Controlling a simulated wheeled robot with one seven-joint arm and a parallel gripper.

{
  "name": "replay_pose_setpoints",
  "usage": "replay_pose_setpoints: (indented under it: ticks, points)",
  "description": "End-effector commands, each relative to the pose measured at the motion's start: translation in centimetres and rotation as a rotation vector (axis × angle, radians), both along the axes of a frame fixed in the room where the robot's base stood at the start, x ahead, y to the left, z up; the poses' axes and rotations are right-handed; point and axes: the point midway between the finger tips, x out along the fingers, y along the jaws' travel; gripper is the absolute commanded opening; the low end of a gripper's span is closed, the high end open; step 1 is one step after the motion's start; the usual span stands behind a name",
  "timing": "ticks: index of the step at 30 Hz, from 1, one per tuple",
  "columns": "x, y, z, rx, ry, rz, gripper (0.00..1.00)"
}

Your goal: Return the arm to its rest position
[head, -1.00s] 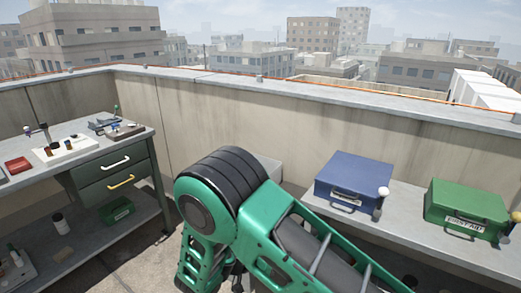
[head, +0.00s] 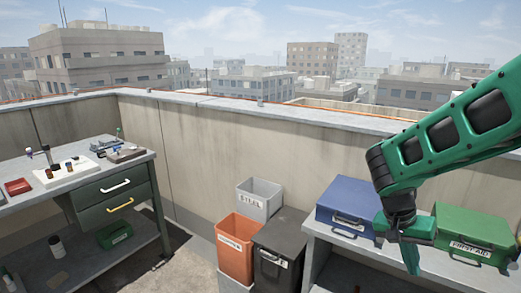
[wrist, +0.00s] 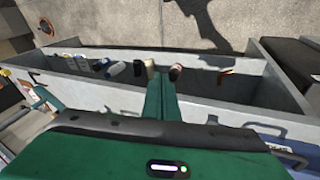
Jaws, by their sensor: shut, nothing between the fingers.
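My green arm reaches in from the right edge of the head view, with its black wrist joint bent downward. My gripper (head: 411,258) hangs pointing down in front of the right-hand bench, between the blue case (head: 342,204) and the green first-aid case (head: 474,235). In the head view it overlaps the left edge of the green case; I cannot tell how far apart they are. In the wrist view my gripper's two green fingers (wrist: 160,98) lie together with nothing between them.
The grey bench (head: 325,236) carries both cases. An orange bin (head: 236,250), a dark bin (head: 275,262) and a pale grey bin (head: 258,203) stand left of it. A workbench with drawers (head: 112,191) is at the left. Several bottles (wrist: 112,69) show in the wrist view.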

Motion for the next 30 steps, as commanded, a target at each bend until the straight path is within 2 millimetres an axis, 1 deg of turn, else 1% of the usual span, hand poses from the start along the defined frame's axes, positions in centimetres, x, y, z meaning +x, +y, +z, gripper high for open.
replay_pose_setpoints:
  ticks: [1, 3, 6, 9, 15, 18, 21, 24, 30]
  points:
    - [-1.5, -1.1, 0.8, 0.036, 0.003, -0.004, 0.00]
    - [-3.5, -2.0, 1.7, 0.087, 0.015, 0.007, 0.00]
    - [-6.5, -3.1, 2.7, 0.157, 0.022, 0.027, 0.00]
    - [-9.5, -3.7, 3.6, 0.224, 0.022, 0.055, 0.00]
    - [-15.2, -3.8, 4.9, 0.341, 0.000, 0.129, 0.00]
    - [-17.4, -3.5, 5.2, 0.382, -0.015, 0.167, 0.00]
    - [-18.8, -3.2, 5.4, 0.409, -0.028, 0.196, 0.00]
    - [-19.6, -3.0, 5.5, 0.422, -0.034, 0.215, 0.00]
    - [-19.8, -2.9, 5.5, 0.426, -0.036, 0.223, 0.00]
